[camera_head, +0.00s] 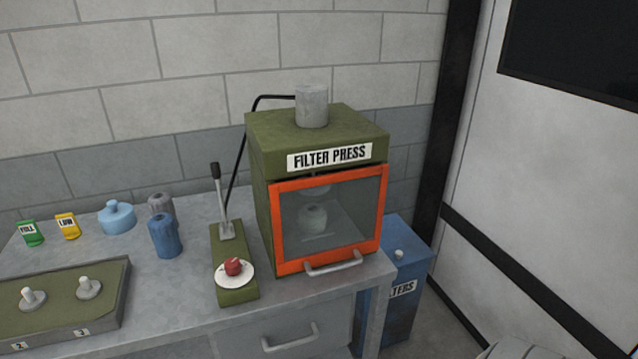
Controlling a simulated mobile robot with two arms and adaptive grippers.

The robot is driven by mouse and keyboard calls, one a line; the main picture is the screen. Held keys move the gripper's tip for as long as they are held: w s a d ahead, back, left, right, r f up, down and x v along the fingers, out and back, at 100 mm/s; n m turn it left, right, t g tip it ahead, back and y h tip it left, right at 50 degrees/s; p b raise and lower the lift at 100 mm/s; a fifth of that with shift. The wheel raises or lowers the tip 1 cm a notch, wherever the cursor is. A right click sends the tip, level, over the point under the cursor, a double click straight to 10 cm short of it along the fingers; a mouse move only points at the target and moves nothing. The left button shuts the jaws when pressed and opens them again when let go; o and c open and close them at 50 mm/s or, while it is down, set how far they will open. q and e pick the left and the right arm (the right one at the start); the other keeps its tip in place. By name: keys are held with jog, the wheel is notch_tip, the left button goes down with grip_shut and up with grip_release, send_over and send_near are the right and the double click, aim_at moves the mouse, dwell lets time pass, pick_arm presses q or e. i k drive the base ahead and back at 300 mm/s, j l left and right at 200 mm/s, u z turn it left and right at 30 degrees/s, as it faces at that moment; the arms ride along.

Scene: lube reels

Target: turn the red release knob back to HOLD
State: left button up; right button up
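The red release knob (233,267) sits on a round white dial plate (222,278) at the front of a green pump base (238,296). The dial's lettering is too small to read, so I cannot tell which setting the knob points to. A lever with a black grip (215,171) stands upright behind it. The green filter press (262,150) stands just right of the base, its orange-framed door (279,262) shut. Neither of my grippers is clearly in view.
Blue and grey canisters (165,237) stand left of the pump base, with a light blue pot (117,217) and two small labelled tags. A green tray (98,311) with two pegs lies front left. A blue filters bin (411,268) stands right of the bench.

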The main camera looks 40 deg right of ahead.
aim_at(233, 266)
jog(key=z, duration=0.85)
